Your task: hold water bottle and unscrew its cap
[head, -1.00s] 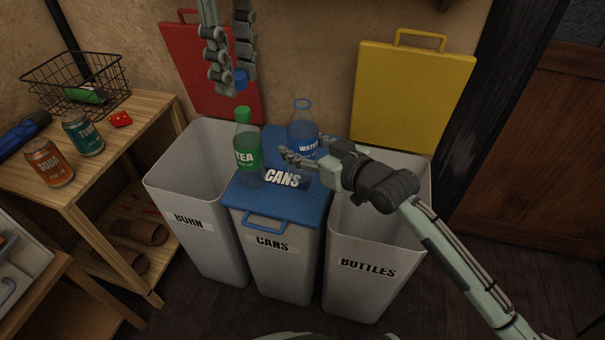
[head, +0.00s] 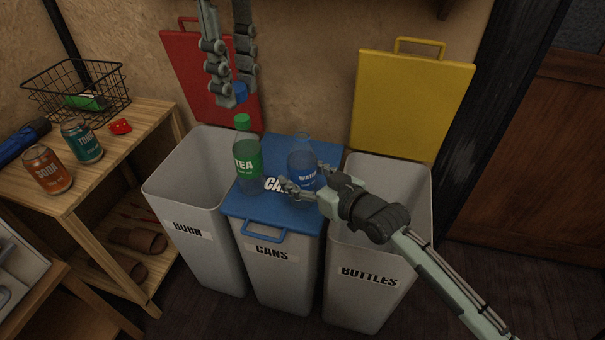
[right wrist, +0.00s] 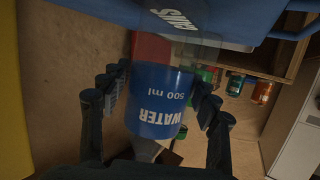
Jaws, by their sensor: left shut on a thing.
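The water bottle (head: 302,163), clear with a blue label, stands upright on the blue lid of the cans bin, its neck bare. It also shows in the right wrist view (right wrist: 160,100). My right gripper (head: 307,186) has its fingers either side of the bottle's label, spread with small gaps beside it. It also shows in the right wrist view (right wrist: 163,95). My left gripper (head: 236,98) is shut on the blue cap (head: 240,91), held above and left of the bottle, in front of the red lid.
A green tea bottle (head: 247,160) stands left of the water bottle on the blue lid (head: 318,150). The burn bin (head: 200,255) and bottles bin (head: 365,285) stand open either side. Cans (head: 48,169) and a wire basket (head: 75,85) are on the wooden shelf.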

